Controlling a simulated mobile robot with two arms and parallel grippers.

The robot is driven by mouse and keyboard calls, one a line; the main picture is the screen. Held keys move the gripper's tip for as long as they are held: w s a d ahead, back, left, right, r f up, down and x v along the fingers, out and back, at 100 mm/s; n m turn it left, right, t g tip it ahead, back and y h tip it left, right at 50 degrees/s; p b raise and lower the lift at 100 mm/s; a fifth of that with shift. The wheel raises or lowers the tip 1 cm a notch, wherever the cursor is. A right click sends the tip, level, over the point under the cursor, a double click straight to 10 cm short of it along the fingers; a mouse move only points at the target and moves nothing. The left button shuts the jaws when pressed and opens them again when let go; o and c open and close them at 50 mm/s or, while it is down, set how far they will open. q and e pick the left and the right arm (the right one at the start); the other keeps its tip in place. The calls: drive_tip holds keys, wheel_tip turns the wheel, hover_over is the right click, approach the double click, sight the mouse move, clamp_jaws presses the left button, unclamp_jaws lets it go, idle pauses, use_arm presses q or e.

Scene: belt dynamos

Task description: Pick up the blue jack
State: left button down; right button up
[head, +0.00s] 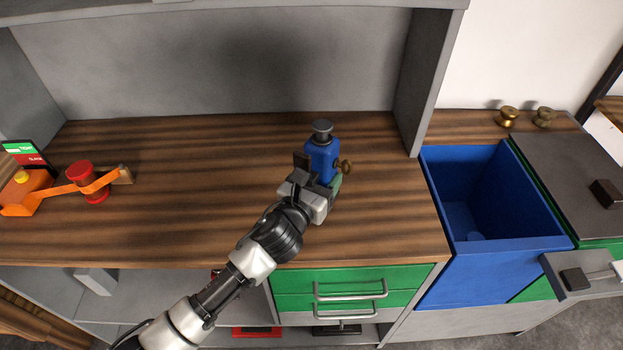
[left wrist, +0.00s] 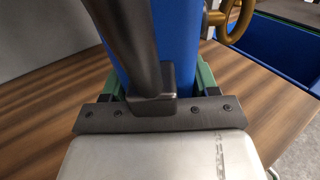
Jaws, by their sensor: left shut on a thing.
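The blue jack (head: 322,157) is upright at the wooden worktop, with a dark grey round top, a brass handwheel on its right side and a green base. My left gripper (head: 314,174) is at the jack's near-left side and is shut on its blue body. In the left wrist view the blue jack (left wrist: 179,45) fills the top middle, behind a dark finger, with the brass handwheel to its right. My gripper hides part of the jack's lower body and base. I cannot tell whether the base touches the worktop.
The wooden worktop (head: 210,190) is clear around the jack. An orange device with a red spool (head: 85,181) stands at the left. A blue open bin (head: 507,243) is at the right, with two brass knobs behind it. Grey panels close the back and right side.

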use_arm(q)
drive_tip(key=s+d+r, duration=0.5)
drive_tip(key=d+r, duration=0.1)
drive_tip(key=d, duration=0.2)
idle(0.4)
drive_tip(key=shift+w+a+f+b, duration=0.8)
drive_tip(key=shift+w+a+f, duration=0.25)
drive_tip(key=shift+a+f, duration=0.6)
drive_tip(key=shift+w+a+f+b, duration=0.75)
drive_tip(key=shift+w+a+f, duration=0.25)
drive_tip(key=shift+a+f, duration=0.6)
drive_tip(key=shift+w+a+f+b, duration=0.8)
drive_tip(key=shift+w+a+f, duration=0.25)
drive_tip(key=shift+a+f, duration=0.6)
drive_tip(key=shift+f+b, duration=0.3)
drive_tip(key=shift+f, duration=0.15)
drive_tip(key=shift+s+f, duration=0.1)
